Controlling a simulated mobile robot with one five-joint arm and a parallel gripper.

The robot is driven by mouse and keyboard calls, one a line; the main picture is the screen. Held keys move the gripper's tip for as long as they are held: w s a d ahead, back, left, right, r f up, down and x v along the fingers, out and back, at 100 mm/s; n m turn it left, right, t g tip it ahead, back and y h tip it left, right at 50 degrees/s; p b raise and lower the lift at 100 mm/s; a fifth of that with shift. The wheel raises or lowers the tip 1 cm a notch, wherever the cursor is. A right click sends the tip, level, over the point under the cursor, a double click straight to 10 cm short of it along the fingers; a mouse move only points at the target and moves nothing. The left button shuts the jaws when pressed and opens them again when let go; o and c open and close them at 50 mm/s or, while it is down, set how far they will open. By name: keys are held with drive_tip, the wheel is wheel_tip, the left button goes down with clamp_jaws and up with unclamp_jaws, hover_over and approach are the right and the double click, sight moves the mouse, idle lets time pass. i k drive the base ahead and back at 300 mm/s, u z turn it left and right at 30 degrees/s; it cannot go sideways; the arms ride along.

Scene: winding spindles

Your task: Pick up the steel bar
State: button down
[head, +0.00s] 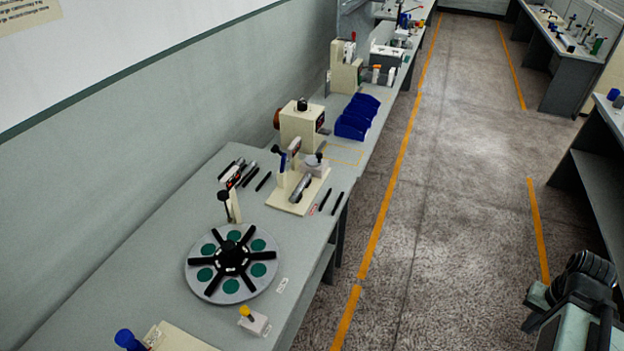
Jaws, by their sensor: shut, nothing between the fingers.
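A silver-grey steel bar (300,187) lies tilted on a cream fixture (284,205) on the grey bench at the left. Several thin dark bars also lie on the bench, one (263,181) left of the fixture and another (337,203) right of it. I cannot tell for sure which bar the task means. My gripper's fingers are not seen; only a dark ribbed and grey-green part, likely of my own arm, shows at the lower right, far from the bars.
A round grey plate (207,285) with green discs and a black spoked hub stands nearer on the bench. A cream machine (300,127) and blue bins (356,117) stand behind the fixture. The aisle floor (440,230) is clear, with other benches at the right.

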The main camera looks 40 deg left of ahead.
sight(299, 188)
drive_tip(key=i, duration=0.75)
drive_tip(key=u, duration=2.1)
drive_tip(key=i, duration=1)
drive_tip(key=u, duration=0.1)
drive_tip(key=k, duration=0.5)
drive_tip(key=u, duration=3.1)
drive_tip(key=k, duration=0.4)
drive_tip(key=z, duration=0.15)
